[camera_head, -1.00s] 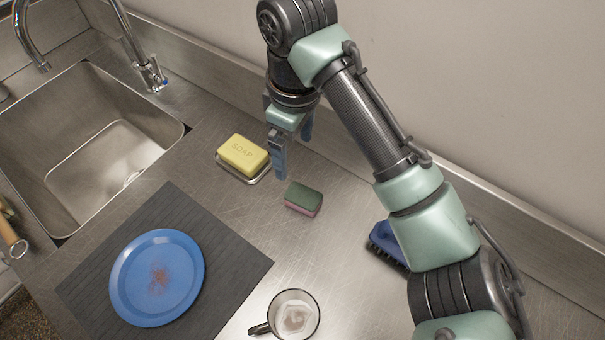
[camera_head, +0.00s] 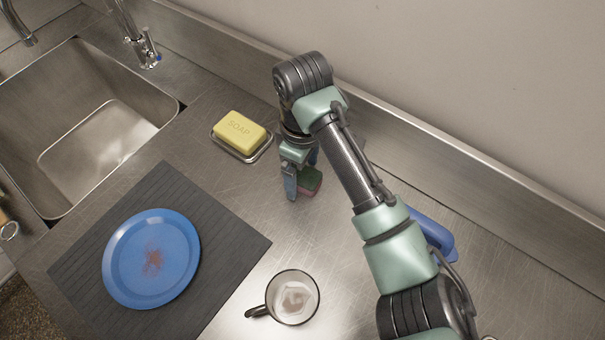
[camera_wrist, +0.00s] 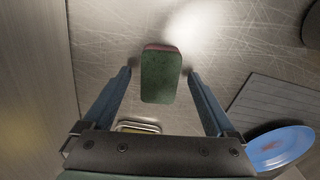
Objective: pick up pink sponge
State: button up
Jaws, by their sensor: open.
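The pink sponge (camera_head: 309,181) has a green scouring top and a pink lower side and lies on the steel counter. In the wrist view the sponge (camera_wrist: 161,76) shows its green face, with a strip of pink at its far edge. My gripper (camera_head: 303,183) is open, with its blue fingers low at the sponge. In the wrist view the two fingers of my gripper (camera_wrist: 161,75) stand on either side of the sponge, with a gap on each side. Part of the sponge is hidden behind a finger in the head view.
A yellow soap bar (camera_head: 240,131) sits in a metal dish (camera_head: 243,155) to the left of my gripper. A blue plate (camera_head: 151,258) lies on a dark mat (camera_head: 233,242). A glass mug (camera_head: 292,297) stands in front. A blue brush (camera_head: 432,232) is partly behind my arm, near the wall.

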aim_at(303, 174)
jog(key=shift+f, duration=0.35)
jog(key=c, duration=1.4)
jog(key=shift+r, duration=0.1)
notch_tip(303, 174, up, 10)
jog(key=shift+p, duration=0.8)
